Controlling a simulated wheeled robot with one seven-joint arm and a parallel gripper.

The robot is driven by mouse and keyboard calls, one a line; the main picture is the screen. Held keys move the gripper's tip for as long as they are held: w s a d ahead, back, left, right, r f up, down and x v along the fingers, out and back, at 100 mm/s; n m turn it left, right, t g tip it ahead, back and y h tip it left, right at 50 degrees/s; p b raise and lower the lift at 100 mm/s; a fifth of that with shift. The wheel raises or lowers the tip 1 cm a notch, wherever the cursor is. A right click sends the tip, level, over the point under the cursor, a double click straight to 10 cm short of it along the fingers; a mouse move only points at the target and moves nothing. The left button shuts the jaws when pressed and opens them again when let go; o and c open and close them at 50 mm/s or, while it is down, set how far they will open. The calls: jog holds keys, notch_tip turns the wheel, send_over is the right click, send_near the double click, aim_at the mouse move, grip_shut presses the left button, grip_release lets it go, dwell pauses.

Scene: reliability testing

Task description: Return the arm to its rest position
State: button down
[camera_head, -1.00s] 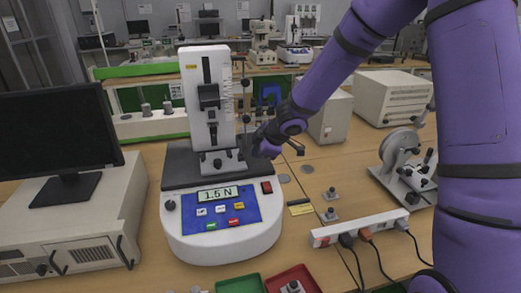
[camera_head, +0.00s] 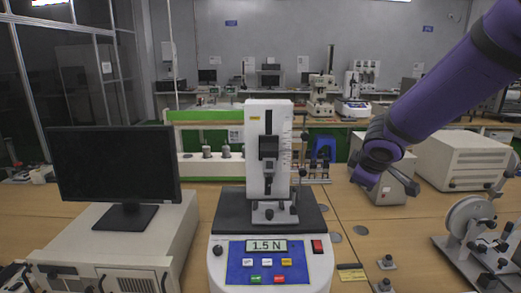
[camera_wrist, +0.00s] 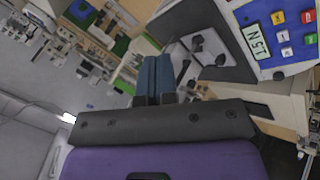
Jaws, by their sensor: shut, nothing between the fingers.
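My purple arm (camera_head: 430,100) reaches in from the upper right in the head view. Its end hangs in the air to the right of the force test stand (camera_head: 268,150), apart from it. In the wrist view my gripper (camera_wrist: 153,62) shows as two blue fingers pressed together, with nothing between them. The test stand is white with a grey base plate, and its display reads 1.5 N. Its blue panel (camera_wrist: 285,25) shows at the upper right of the wrist view.
A black monitor (camera_head: 115,165) on a beige case stands at the left. Beige boxes (camera_head: 462,160) stand behind my arm, and a wheel-shaped device (camera_head: 470,215) is at the right. Small metal parts (camera_head: 386,262) lie on the wooden table right of the stand.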

jog(key=s+d+r+m+h, duration=0.1)
jog(key=s+d+r+m, duration=0.1)
jog(key=s+r+m, duration=0.3)
jog(key=s+d+r+m+h, duration=0.1)
jog(key=s+d+r, duration=0.2)
jog(key=s, duration=0.4)
jog(key=s+r+m+g+y, duration=0.2)
jog(key=s+m+y, duration=0.1)
jog(key=s, duration=1.4)
jog(key=shift+a+r+m, duration=0.25)
jog(key=shift+a+m, duration=0.2)
jog(key=shift+m, duration=0.45)
